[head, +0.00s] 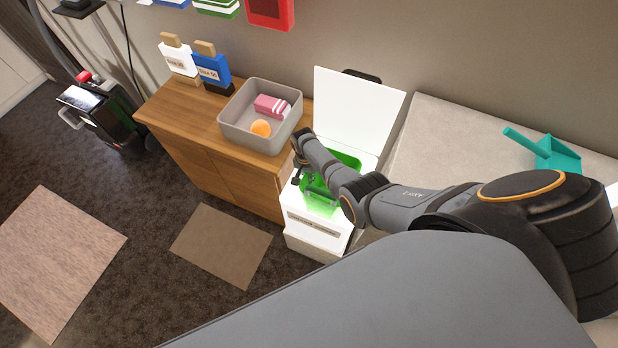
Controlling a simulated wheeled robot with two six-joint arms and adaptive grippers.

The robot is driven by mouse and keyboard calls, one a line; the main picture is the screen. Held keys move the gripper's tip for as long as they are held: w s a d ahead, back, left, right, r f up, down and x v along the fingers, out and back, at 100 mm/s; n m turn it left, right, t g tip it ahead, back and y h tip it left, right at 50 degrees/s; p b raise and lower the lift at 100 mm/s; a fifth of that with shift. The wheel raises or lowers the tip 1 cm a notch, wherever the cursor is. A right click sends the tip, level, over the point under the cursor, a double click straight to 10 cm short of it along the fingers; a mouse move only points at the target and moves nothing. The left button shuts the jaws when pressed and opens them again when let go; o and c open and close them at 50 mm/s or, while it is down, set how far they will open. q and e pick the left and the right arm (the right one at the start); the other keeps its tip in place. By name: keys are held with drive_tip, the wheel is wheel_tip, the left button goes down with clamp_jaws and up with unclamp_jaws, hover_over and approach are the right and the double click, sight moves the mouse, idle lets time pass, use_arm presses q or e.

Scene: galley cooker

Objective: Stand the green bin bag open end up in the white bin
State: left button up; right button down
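The white bin (318,231) stands right of the wooden cabinet, with its white lid (357,105) raised at the back. The bright green bin bag (346,159) shows in the bin's mouth, on both sides of my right arm. Its middle is hidden by the arm, so I cannot tell how upright it is or which way its open end faces. My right gripper (297,179) is at the left edge of the bin's mouth, beside the bag. Its fingers are small and dark; I cannot tell if they hold the bag. My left gripper is out of view.
A teal dustpan (556,154) lies on the pale surface at right. A brown mat (221,246) lies on the floor.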

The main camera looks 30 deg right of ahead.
wheel_tip(320, 180, down, 8)
drive_tip(key=b, duration=0.6)
drive_tip(key=shift+r, duration=0.25)
drive_tip(key=c, duration=1.4)
unclamp_jaws()
drive_tip(key=shift+a, duration=0.1)
drive_tip(key=shift+c, duration=0.2)
wheel_tip(320, 180, up, 12)
drive_tip(key=shift+w, duration=0.35)
drive_tip(key=shift+a, duration=0.1)
